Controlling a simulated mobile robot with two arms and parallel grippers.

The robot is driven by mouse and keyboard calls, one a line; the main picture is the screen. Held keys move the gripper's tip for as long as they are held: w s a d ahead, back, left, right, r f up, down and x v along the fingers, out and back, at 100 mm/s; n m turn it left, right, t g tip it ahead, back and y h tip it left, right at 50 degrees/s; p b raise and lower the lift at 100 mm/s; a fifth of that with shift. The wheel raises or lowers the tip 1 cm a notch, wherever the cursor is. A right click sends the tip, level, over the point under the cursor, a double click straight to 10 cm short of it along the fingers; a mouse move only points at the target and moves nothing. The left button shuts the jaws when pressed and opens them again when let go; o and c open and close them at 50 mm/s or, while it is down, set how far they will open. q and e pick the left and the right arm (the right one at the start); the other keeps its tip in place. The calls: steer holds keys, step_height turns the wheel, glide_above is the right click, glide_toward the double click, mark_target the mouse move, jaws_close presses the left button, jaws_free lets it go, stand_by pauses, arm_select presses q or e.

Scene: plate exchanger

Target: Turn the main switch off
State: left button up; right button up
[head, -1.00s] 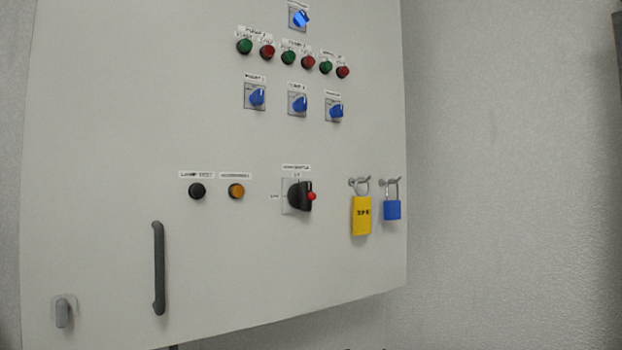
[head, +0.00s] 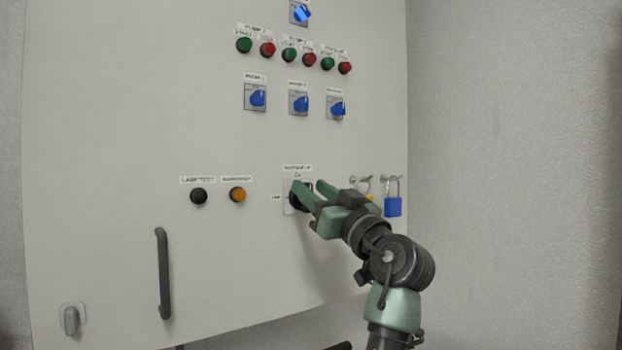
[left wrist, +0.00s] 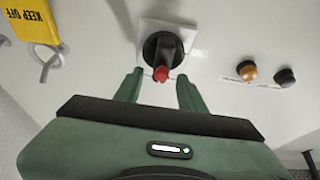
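The main switch (head: 294,202) is a black rotary knob on a pale square plate, low on the cabinet front. In the head view it is mostly hidden by my left gripper (head: 309,187). In the left wrist view the knob (left wrist: 163,52) shows whole, with a red tip (left wrist: 161,73) pointing towards the gripper. The left gripper's two green fingers (left wrist: 160,78) are open, one on either side of the red tip. I cannot tell whether they touch the knob. My right gripper is not in view.
A blue padlock (head: 393,206) hangs right of the switch; a yellow tag (left wrist: 33,20) hangs beside it, mostly hidden in the head view. An amber button (head: 238,194) and a black button (head: 198,196) sit to the left. A door handle (head: 162,273) stands out lower left.

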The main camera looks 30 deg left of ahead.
arm_select(q)
steer(key=shift+w+a+r, duration=0.25)
steer(key=shift+a, duration=0.25)
jaws_close()
steer(key=shift+d, duration=0.1)
steer(key=shift+f, duration=0.15)
